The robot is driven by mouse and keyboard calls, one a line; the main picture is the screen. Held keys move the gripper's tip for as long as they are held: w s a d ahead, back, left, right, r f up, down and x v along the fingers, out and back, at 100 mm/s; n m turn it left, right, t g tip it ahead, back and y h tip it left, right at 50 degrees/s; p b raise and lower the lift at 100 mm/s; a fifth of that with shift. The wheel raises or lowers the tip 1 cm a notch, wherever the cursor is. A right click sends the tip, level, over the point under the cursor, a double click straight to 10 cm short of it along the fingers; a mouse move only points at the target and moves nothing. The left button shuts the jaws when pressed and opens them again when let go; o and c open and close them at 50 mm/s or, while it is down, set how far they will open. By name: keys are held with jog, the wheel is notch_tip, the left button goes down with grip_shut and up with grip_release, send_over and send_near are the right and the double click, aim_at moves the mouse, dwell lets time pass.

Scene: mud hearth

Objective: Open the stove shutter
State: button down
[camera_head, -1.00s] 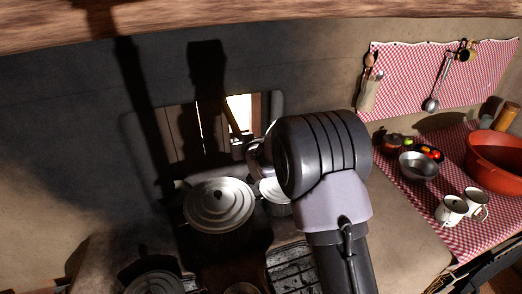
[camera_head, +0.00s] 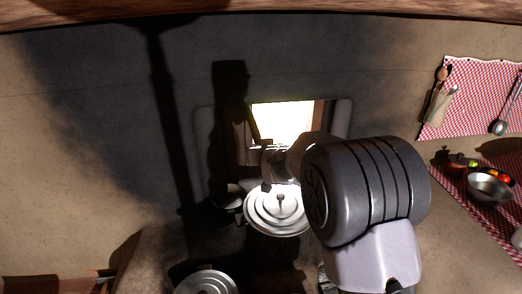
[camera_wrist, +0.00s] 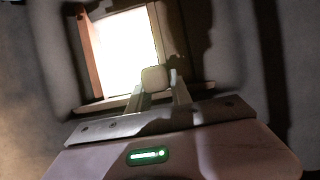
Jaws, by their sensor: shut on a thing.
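The wooden stove shutter (camera_head: 240,138) stands at the left side of the wall opening, partly in shadow. The opening (camera_head: 284,122) beside it is bright and wide. My gripper (camera_head: 264,150) is at the lower left of the opening, partly hidden behind my arm. In the wrist view, my gripper (camera_wrist: 159,88) is shut on a small pale knob (camera_wrist: 154,78) at the lower edge of the bright opening. The dark shutter panel (camera_wrist: 177,38) shows on the right side there. How the knob joins the shutter is hard to see.
A lidded pot (camera_head: 277,212) stands just below my gripper, with another lid (camera_head: 207,284) nearer the front. A steel bowl (camera_head: 489,187) sits on the checked cloth at right. The dark wall left of the opening is bare.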

jog(key=c, duration=1.2)
grip_release()
jog(key=shift+o, duration=0.2)
jog(key=p+v, duration=0.2)
jog(key=v, duration=1.5)
jog(key=shift+r, duration=0.2)
jog(key=shift+s+d, duration=0.1)
jog(key=shift+s, duration=0.05)
